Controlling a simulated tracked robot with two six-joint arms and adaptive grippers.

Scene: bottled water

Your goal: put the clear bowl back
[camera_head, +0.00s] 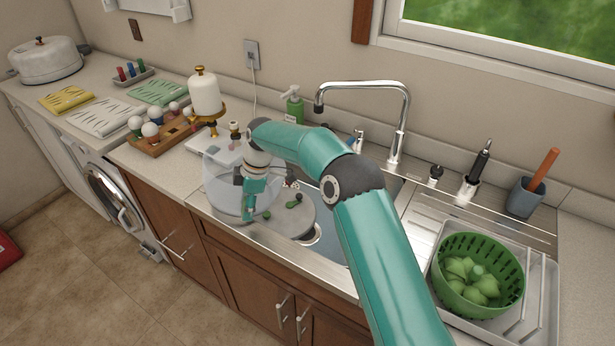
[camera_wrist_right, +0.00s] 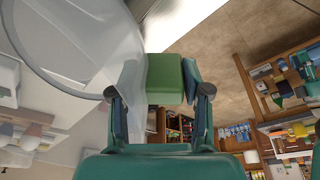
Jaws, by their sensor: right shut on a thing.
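The clear bowl (camera_head: 218,182) is a large see-through vessel at the left end of the sink, held near the counter's edge. My right gripper (camera_head: 249,207) is at its right front side. In the right wrist view the bowl (camera_wrist_right: 75,45) fills the upper left, with its curved rim showing. There my right gripper (camera_wrist_right: 165,85) is shut on a green block (camera_wrist_right: 165,72) that meets the bowl's wall and looks like its grip. The bowl's underside and any contact below it are hard to make out. My left gripper is out of view.
A round grey board (camera_head: 292,220) with small dark green items lies at the sink, right of the bowl. The faucet (camera_head: 396,120) rises behind. A green colander (camera_head: 478,275) is right.

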